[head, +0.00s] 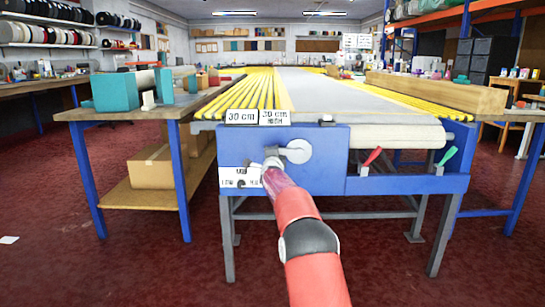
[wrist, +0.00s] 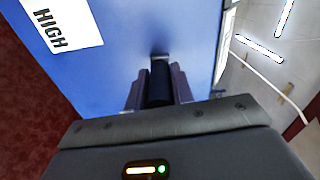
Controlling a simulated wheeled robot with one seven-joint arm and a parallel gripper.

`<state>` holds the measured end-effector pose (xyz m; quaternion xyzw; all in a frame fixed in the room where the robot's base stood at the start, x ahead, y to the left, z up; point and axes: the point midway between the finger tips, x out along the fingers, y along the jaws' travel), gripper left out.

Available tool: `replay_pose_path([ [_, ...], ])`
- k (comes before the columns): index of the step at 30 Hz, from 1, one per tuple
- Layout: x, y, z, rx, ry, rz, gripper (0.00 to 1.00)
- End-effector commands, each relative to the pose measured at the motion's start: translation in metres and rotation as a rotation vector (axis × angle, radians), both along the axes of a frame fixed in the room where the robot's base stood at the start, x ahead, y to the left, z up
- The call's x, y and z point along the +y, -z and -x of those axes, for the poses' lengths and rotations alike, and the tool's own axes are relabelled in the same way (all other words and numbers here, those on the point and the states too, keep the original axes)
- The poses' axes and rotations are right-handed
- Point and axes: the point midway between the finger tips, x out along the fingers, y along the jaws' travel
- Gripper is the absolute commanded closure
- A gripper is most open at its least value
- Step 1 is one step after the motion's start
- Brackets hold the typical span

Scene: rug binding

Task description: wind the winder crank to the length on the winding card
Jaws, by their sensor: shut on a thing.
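The winder crank (head: 297,151) is a grey disc with an arm on the blue end panel of the long table. Its dark handle (wrist: 160,85) stands between my gripper's fingers in the wrist view. My gripper (wrist: 158,92) is shut on this handle, left of the disc in the head view (head: 272,165). Two white cards stand on the panel's top edge: one reads "30 cm" (head: 241,117), the other "30 cm HIGH" (head: 274,117). A white plate (head: 240,184) with small marks sits at the panel's lower left, partly hidden by my gripper. The wrist view shows a "HIGH" label (wrist: 62,24).
A red lever (head: 372,157) and a green lever (head: 447,156) stick out right of the crank, below a pale roller (head: 395,135). A side table (head: 180,110) with teal blocks stands close on the left. The red floor in front is mostly clear.

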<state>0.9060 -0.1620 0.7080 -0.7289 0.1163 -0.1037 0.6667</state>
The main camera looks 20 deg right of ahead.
Motion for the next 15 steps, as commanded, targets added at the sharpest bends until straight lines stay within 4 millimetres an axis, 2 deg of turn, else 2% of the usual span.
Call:
replay_pose_path([
  [1,0.0025,-0.0111,0.0005,-0.015,-0.002,0.005,1.00],
  [2,0.0024,-0.0112,0.0005,-0.015,-0.002,0.005,1.00],
  [3,0.0022,-0.0112,0.0006,-0.015,-0.002,0.005,0.71],
  [7,0.0016,-0.0092,0.0005,-0.012,-0.001,0.004,0.55],
  [15,0.0001,-0.0055,0.0004,-0.007,0.000,0.003,0.55],
])
